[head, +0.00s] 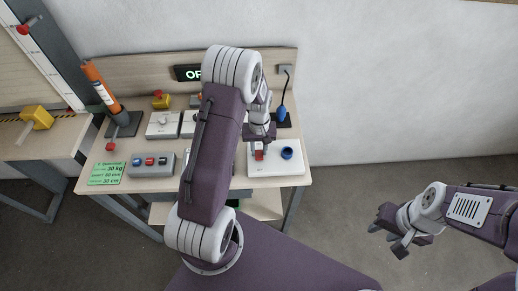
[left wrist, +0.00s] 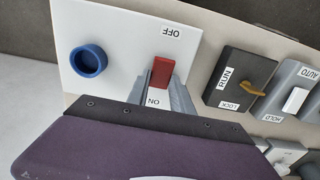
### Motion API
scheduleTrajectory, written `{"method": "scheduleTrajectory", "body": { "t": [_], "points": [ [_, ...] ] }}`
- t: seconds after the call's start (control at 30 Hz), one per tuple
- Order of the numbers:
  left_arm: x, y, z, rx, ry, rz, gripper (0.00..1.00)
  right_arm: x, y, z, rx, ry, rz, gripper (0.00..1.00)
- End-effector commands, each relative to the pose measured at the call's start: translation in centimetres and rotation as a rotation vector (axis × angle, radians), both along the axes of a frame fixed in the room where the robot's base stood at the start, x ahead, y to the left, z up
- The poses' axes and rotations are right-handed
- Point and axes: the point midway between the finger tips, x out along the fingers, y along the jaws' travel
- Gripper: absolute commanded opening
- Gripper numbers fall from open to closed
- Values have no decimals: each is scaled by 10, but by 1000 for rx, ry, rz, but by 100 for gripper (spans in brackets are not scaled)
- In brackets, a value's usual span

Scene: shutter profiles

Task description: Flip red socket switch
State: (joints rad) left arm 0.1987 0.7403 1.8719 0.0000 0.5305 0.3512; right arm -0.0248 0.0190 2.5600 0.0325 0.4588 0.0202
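The red socket switch (head: 259,155) sits on a white panel (head: 293,170) at the right end of the bench. In the left wrist view the red switch (left wrist: 161,72) lies between an OFF label above and an ON label below. My left gripper (head: 262,142) is at the switch, pointing down. In the wrist view its grey fingers (left wrist: 164,88) stand on either side of the ON label, with tips close to the red part. Whether they grip it cannot be told. My right gripper (head: 391,231) is open and empty, away from the bench at the right.
A black RUN/LOCK panel (left wrist: 240,80) with a yellow lever is close by.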

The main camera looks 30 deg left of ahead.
Motion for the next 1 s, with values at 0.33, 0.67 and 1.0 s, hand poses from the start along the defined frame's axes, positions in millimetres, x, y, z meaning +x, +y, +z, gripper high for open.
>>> {"method": "scheduleTrajectory", "body": {
  "t": [0.33,0.67,1.0],
  "points": [
    [-3,-3,-12,110,-181,-4,0,0,0,-62,0,0,0,36],
    [-6,-5,-3,181,-305,-2,0,0,0,-119,0,0,0,36],
    [-7,-5,3,189,-314,0,0,0,0,-119,0,0,0,36]
  ]
}}
